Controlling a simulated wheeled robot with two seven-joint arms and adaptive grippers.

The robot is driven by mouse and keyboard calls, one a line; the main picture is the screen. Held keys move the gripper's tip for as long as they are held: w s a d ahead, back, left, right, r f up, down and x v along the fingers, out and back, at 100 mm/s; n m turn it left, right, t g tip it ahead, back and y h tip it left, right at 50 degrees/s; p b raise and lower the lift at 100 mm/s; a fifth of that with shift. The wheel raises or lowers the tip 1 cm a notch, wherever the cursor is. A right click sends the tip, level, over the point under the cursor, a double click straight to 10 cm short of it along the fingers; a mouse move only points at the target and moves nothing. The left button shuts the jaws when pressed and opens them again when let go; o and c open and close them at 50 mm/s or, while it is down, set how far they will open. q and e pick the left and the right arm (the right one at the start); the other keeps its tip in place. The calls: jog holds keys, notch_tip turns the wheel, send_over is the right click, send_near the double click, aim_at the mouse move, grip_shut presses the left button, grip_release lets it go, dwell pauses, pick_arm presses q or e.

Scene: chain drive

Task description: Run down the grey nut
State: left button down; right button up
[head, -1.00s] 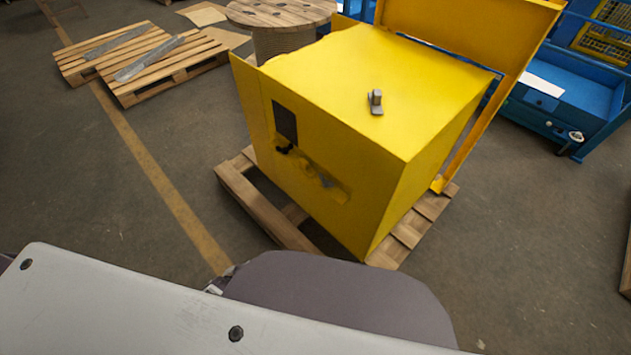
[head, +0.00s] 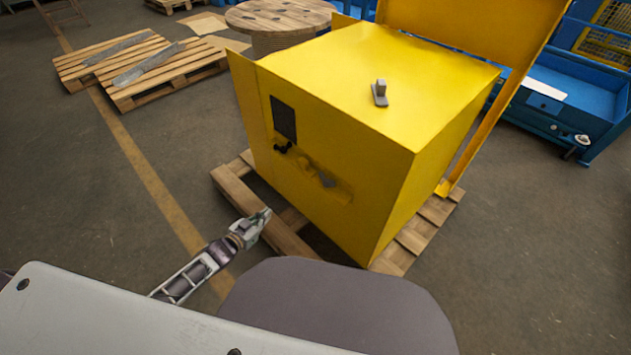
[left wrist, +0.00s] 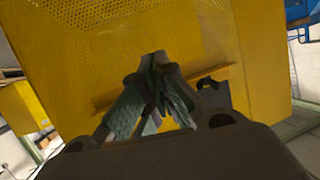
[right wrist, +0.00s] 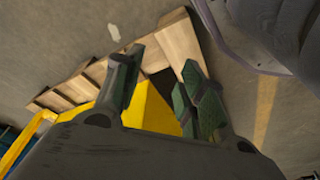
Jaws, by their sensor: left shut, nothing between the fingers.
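No grey nut can be made out for certain. The yellow machine housing (head: 345,130) has a recess in its front with a small grey piece (head: 327,181), too small to identify. A dark knob (head: 283,148) sits left of the recess. My left gripper (head: 266,214) is low in front of the housing, apart from it in the head view. In the left wrist view its fingers (left wrist: 158,62) are closed together and empty, in front of the yellow ledge. My right gripper (right wrist: 160,72) is open and empty, above the housing's yellow edge and the wooden pallet; the head view does not show it.
A grey block-like part (head: 380,95) lies on the housing's top. A raised yellow panel (head: 460,40) stands behind. The housing stands on a wooden pallet (head: 245,200). A blue bench (head: 560,110) is at the right. The floor to the left is clear up to another pallet (head: 190,75).

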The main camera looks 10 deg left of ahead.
pick_arm(q)
jog(key=d+r+m+t+h+b, duration=0.1)
jog(key=d+r+h+b, duration=0.3)
jog(key=d+r, duration=0.4)
notch_tip(320, 180, up, 4)
jog(key=shift+d+r+m+h, duration=0.2)
jog(key=shift+d+m+h, duration=0.05)
jog(key=shift+m+h, duration=0.45)
pick_arm(e)
notch_tip(320, 180, up, 9)
jog(key=a, duration=0.2)
jog(key=shift+w+r+y, duration=0.15)
jog(key=shift+w+y, duration=0.05)
jog(key=shift+y, duration=0.1)
pick_arm(q)
jog(key=shift+w, duration=0.15)
jog(key=b, duration=0.3)
send_near(327, 181)
jog(key=shift+w+r, duration=1.2)
jog(key=shift+w, duration=0.75)
jog(key=b+x, duration=0.1)
jog(key=x, duration=0.2)
jog(key=shift+w+d, duration=0.15)
jog(key=shift+w, duration=0.15)
pick_arm(e)
jog(key=shift+a+r+t+y, duration=0.4)
jog(key=shift+a+r+t, duration=0.35)
jog(key=shift+r, duration=0.25)
jog(key=shift+w+r, duration=0.15)
